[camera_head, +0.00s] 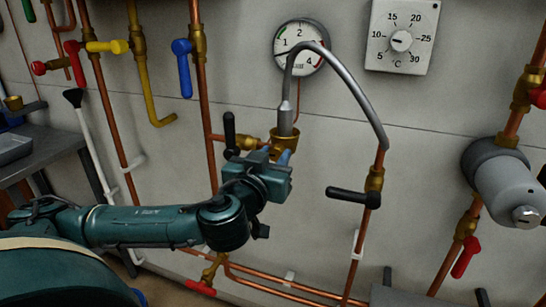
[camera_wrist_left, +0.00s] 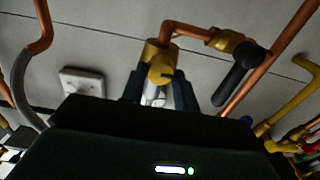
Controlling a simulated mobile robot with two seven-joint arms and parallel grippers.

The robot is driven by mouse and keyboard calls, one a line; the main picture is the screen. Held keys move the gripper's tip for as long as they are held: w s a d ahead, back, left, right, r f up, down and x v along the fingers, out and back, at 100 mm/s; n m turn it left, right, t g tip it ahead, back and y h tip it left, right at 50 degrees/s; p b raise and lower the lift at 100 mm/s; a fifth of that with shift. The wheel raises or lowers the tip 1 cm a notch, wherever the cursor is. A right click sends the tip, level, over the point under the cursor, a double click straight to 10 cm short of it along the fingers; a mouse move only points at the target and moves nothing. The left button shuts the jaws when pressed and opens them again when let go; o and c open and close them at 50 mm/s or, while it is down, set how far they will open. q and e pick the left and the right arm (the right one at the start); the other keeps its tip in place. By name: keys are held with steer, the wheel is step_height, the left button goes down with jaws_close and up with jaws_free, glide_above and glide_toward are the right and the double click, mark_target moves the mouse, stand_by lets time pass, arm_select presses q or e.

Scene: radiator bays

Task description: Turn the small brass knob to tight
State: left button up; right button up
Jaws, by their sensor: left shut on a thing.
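The small brass knob (camera_wrist_left: 161,72) shows in the left wrist view, with a dark mark on its face. It sits on a brass fitting at the end of a copper pipe. My left gripper (camera_wrist_left: 158,93) has one dark finger on each side of it and is shut on it. In the head view my left gripper (camera_head: 273,154) is at the brass fitting (camera_head: 285,137) under the grey hose, and its fingers and body largely hide the knob. I cannot read the knob's turn position clearly. My right gripper is not in view.
A black lever (camera_head: 229,132) stands just left of the gripper. A grey hose (camera_head: 362,88) arches over to a valve with a black handle (camera_head: 350,195). A pressure gauge (camera_head: 300,45) and a thermostat dial (camera_head: 402,38) are on the wall. A grey cylinder (camera_head: 505,185) juts out at right.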

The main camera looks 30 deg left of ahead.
arm_select(q)
steer(key=c, duration=0.4)
